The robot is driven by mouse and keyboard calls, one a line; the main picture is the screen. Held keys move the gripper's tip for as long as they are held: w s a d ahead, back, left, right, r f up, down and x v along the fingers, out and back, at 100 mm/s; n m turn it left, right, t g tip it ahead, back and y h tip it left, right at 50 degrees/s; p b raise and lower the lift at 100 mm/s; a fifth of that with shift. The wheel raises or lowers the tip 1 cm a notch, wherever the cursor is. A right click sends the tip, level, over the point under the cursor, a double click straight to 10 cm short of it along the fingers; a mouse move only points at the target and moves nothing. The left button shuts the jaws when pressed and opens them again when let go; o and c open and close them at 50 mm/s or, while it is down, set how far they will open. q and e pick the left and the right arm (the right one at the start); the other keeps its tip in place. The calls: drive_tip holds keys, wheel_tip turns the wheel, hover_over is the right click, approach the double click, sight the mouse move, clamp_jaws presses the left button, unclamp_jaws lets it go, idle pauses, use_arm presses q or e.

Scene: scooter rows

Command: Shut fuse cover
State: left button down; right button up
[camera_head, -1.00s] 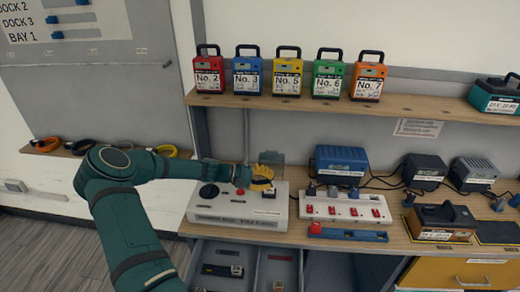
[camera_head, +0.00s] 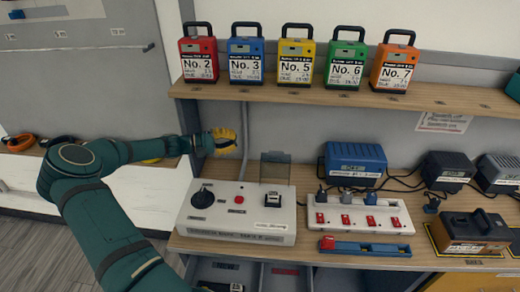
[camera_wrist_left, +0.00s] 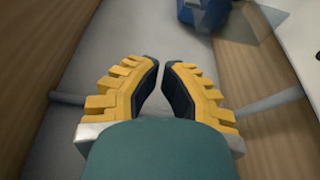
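The fuse cover (camera_head: 276,170) is a clear, smoky flap. It stands upright at the back of the fuse opening on a pale grey tester box (camera_head: 240,226). A small fuse part (camera_head: 273,199) shows in front of it, uncovered. My left gripper (camera_head: 232,141), with yellow fingers, hangs above and left of the box, apart from the cover. In the left wrist view my left gripper (camera_wrist_left: 161,66) has its fingertips almost together, with nothing between them. My right gripper is not in view.
The box has a black knob (camera_head: 203,197) and a red button (camera_head: 239,199). A white power strip (camera_head: 345,220) and a blue tray (camera_head: 365,248) lie to the right. A shelf (camera_head: 350,96) with several coloured packs hangs above. Open drawers lie below the bench.

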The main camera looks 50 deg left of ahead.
sight(275, 168)
use_arm(q)
wheel_tip(275, 168, down, 5)
drive_tip(key=b, duration=0.4)
drive_tip(key=x, duration=1)
drive_tip(key=shift+d+b, duration=0.2)
drive_tip(key=shift+b, duration=0.25)
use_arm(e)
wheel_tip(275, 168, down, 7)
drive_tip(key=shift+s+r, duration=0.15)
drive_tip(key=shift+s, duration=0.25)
use_arm(q)
drive_tip(key=shift+s, duration=0.15)
